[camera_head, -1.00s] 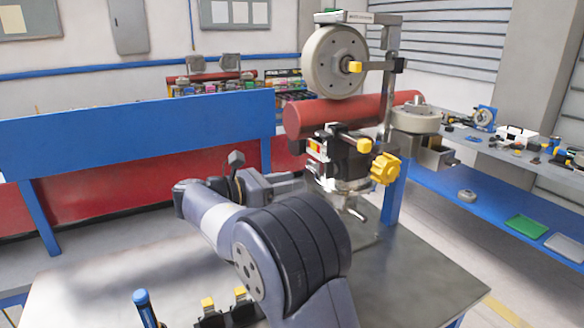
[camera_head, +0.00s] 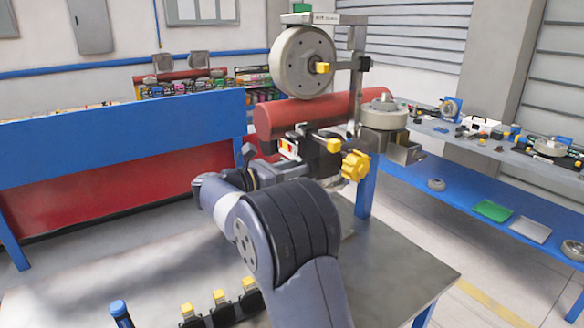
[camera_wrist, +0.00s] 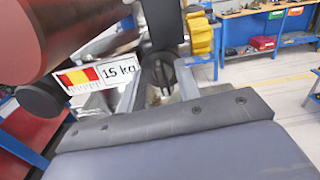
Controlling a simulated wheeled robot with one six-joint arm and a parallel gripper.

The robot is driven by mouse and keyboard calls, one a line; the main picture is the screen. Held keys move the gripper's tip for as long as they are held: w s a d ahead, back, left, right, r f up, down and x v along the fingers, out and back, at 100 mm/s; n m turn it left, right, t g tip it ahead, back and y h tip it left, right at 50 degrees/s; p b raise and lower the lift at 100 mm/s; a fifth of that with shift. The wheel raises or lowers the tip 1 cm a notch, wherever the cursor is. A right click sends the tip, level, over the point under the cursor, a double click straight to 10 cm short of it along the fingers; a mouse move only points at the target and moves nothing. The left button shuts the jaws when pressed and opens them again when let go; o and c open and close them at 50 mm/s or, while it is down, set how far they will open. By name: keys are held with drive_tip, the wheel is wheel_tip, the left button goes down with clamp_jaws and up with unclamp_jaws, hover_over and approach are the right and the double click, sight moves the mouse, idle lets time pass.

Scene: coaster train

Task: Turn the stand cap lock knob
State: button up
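A stand on the bench carries a grey wheel (camera_head: 290,62), a red cylinder (camera_head: 275,118) and a black clamp block. Yellow knobs show on it: a small one (camera_head: 320,68) at the wheel hub, a block-shaped one (camera_head: 334,145) and a large lobed one (camera_head: 355,166). I cannot tell which is the cap lock knob. In the wrist view the lobed knob (camera_wrist: 200,35) is beyond and right of my gripper (camera_wrist: 160,80). The gripper's fingers are apart, with a dark part between or behind them; contact is unclear. My arm hides most of the gripper in the head view.
The red cylinder (camera_wrist: 50,30) and a "15 kg" label (camera_wrist: 98,75) are close at the wrist view's left. Small yellow-topped parts (camera_head: 220,298) stand at the bench's front. A blue partition (camera_head: 120,130) is behind left, and a blue-edged side bench (camera_head: 480,190) is at right.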

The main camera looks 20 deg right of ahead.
clamp_jaws()
idle(0.3)
drive_tip(key=shift+m, duration=0.3)
drive_tip(key=m+b, duration=0.4)
drive_tip(key=m, duration=0.2)
drive_tip(key=f+m+b, duration=0.1)
drive_tip(key=m+b, duration=0.4)
drive_tip(key=m, duration=0.1)
drive_tip(key=s+m+b, duration=0.1)
drive_tip(key=m+b, duration=0.4)
drive_tip(key=m, duration=0.1)
drive_tip(key=shift+s+d+f, duration=0.1)
drive_tip(key=shift+f, duration=0.05)
drive_tip(key=shift+m, duration=0.3)
idle(0.3)
